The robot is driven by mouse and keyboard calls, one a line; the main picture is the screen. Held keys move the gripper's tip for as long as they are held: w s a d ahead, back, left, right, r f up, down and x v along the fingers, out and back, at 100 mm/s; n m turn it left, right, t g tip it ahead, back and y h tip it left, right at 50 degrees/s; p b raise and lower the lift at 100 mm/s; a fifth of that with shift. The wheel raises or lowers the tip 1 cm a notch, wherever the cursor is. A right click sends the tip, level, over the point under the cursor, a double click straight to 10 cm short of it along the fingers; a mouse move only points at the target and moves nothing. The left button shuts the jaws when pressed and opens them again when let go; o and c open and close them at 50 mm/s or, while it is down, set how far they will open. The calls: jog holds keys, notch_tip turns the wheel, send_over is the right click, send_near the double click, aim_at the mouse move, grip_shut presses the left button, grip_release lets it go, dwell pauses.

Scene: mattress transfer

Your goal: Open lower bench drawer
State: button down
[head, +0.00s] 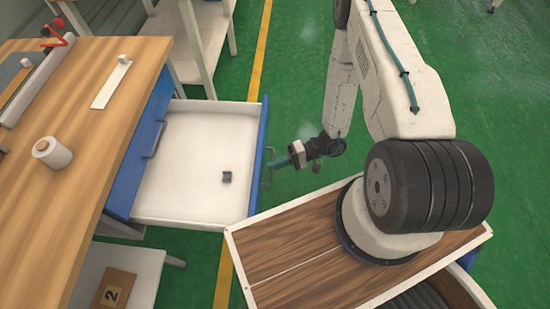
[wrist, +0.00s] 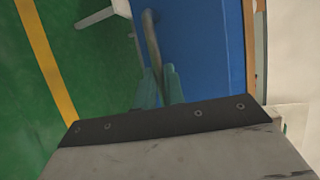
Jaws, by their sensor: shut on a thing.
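The lower bench drawer (head: 190,180) is pulled out from the bench, with its white inside showing and its blue front panel (head: 257,165) facing my arm. Its metal handle (head: 268,167) is on that front; the handle (wrist: 152,40) and blue front (wrist: 205,45) also show in the wrist view. My gripper (head: 278,163) is at the handle, its greenish fingers (wrist: 160,88) shut on it. The exact contact is partly hidden by the gripper body. A small dark object (head: 227,177) lies in the drawer.
A closed blue upper drawer (head: 148,150) sits under the wooden bench top (head: 105,110). A white roll (head: 52,153) stands on the top. A box marked 2 (head: 114,288) is on the lower shelf. Green floor (head: 300,90) is clear beyond the drawer.

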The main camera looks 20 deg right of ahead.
jog(key=shift+s+d, duration=0.15)
jog(key=shift+d, duration=0.15)
jog(key=c, duration=1.5)
grip_release()
jog(key=v, duration=0.7)
jog(key=shift+d, duration=0.4)
